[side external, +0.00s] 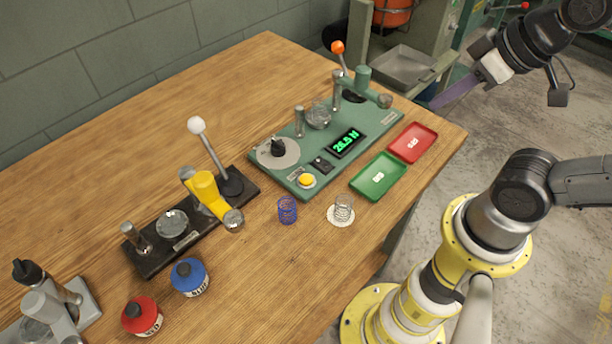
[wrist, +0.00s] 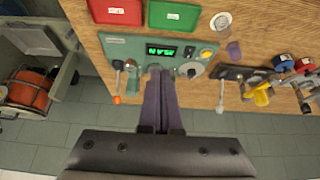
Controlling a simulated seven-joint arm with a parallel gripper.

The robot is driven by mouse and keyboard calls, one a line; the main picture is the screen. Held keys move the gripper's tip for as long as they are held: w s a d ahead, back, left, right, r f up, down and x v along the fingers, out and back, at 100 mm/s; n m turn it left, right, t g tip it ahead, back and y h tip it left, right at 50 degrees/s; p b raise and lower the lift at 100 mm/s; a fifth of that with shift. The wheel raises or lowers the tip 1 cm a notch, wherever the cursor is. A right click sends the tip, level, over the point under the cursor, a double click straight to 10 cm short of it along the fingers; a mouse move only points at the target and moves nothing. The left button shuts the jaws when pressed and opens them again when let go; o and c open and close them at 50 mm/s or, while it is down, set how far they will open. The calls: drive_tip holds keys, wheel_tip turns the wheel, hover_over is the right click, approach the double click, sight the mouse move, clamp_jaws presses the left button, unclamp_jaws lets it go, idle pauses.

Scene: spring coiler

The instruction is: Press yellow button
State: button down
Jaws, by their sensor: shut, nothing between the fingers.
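The yellow button (side external: 306,181) sits at the near corner of the green coiler panel (side external: 385,122), beside a grey dial and a small black switch. In the wrist view the button (wrist: 206,53) is at the right end of the panel. My gripper (side external: 436,103) is at the upper right of the side view, off the far right end of the table and well apart from the button. Its long purple fingers (wrist: 160,72) are closed together and empty, and in the wrist view they overlap the panel left of the button.
The panel has a green-lit display (side external: 345,143) and an orange-knobbed lever (side external: 339,49). Green (side external: 378,177) and red (side external: 412,143) trays lie in front. Blue (side external: 287,210) and silver (side external: 342,212) springs stand nearby. A black unit with a white-knobbed lever (side external: 197,125) is left of the panel.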

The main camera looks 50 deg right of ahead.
drive_tip(key=w+a+r+m+t+y, duration=0.25)
drive_tip(key=w+a+r+t, duration=0.2)
drive_tip(key=w, duration=0.45)
drive_tip(key=m+g+h, duration=0.1)
drive_tip(key=m+h, duration=0.1)
drive_tip(key=m, duration=0.4)
hover_over(310, 183)
wheel_tip(310, 183, down, 12)
drive_tip(key=shift+f, duration=0.2)
drive_tip(key=shift+n, duration=0.25)
drive_tip(key=shift+f, duration=0.1)
drive_tip(key=shift+f, duration=4.3)
